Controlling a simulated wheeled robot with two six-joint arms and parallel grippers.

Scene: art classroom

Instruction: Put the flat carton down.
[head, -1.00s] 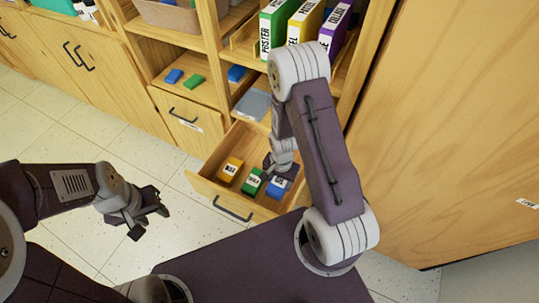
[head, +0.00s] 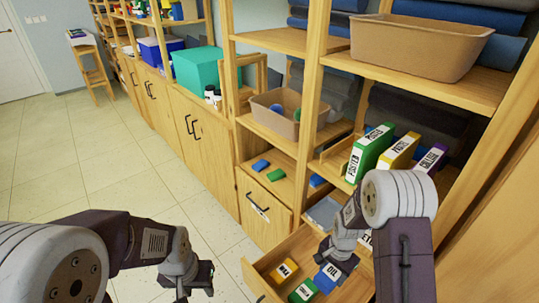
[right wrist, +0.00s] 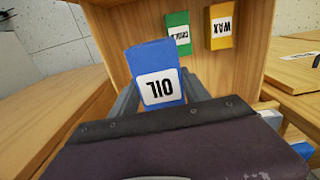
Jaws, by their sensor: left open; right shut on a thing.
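The blue carton labelled OIL (head: 327,279) is in or just above the open drawer (head: 258,283), at the right end of a row of cartons. My right gripper (head: 338,254) is over it from above. In the right wrist view the blue carton (right wrist: 155,75) sits between my right fingers, which are shut on it. I cannot tell whether it touches the drawer floor. My left gripper (head: 192,283) is open and empty, out over the floor left of the drawer.
A yellow carton labelled WAX (head: 284,271) and a green carton (head: 303,291) lie in the drawer beside the blue one. Upright box files (head: 370,152) stand on the shelf above. A tan bin (head: 415,45) is higher up. The tiled floor at left is clear.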

